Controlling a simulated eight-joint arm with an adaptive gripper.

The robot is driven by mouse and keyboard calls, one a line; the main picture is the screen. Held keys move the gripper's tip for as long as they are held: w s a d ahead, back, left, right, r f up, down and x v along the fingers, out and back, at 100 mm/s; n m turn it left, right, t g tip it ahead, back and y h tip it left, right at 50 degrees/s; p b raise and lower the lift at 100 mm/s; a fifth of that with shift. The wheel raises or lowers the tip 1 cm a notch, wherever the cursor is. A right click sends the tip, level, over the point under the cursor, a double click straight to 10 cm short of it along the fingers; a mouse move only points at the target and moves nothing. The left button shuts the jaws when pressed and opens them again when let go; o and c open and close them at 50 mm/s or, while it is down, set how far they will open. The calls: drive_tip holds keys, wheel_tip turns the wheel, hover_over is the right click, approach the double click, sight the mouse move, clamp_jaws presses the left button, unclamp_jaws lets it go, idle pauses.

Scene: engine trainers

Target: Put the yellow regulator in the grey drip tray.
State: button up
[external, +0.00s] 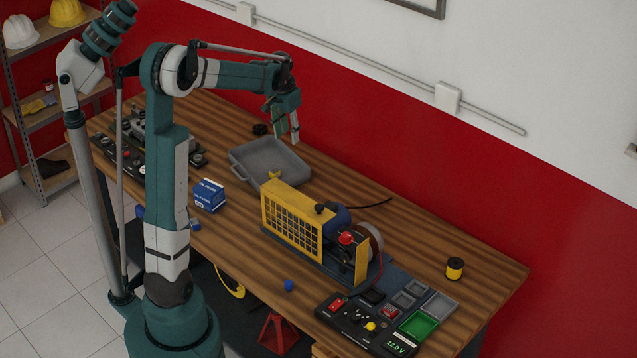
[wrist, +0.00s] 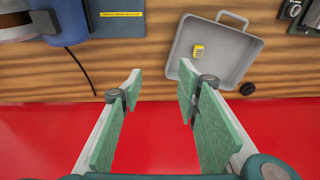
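The grey drip tray (external: 248,178) sits on the bench, toward the wall side; it also shows in the wrist view (wrist: 245,75). A small yellow block with a pale label (wrist: 198,51), which looks like the yellow regulator, lies inside the tray on its floor. In the external view this yellow piece (external: 274,174) shows near the tray's right end. My gripper (external: 287,137) is raised above the bench near the tray's wall side. In the wrist view its two fingers (wrist: 160,85) are spread apart with nothing between them, and the block is beyond the fingertips.
A yellow-caged compressor (external: 291,217) stands right of the tray. A yellow and black spool (external: 454,268) is at the right. A parts panel (external: 370,322) sits at the front right. A dark round cap (wrist: 247,89) lies beside the tray.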

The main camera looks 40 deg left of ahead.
drive_tip(key=s+d+r+t, duration=0.1)
drive_tip(key=s+d+r, duration=0.3)
drive_tip(key=s+d, duration=0.35)
drive_tip(key=s+d+r+t, duration=0.2)
drive_tip(key=s+d+r, duration=0.2)
drive_tip(key=s+d, duration=0.4)
drive_tip(key=s+d+f+t, duration=0.1)
drive_tip(key=s+d, duration=0.4)
drive_tip(key=s, duration=0.3)
drive_tip(key=s+d+f+t, duration=0.1)
drive_tip(key=s+d+f, duration=0.1)
drive_tip(key=s+d, duration=0.4)
drive_tip(key=shift+s+d+h, duration=0.25)
drive_tip(key=shift+s+h, duration=0.05)
drive_tip(key=shift+s, duration=0.85)
drive_tip(key=shift+f, duration=0.15)
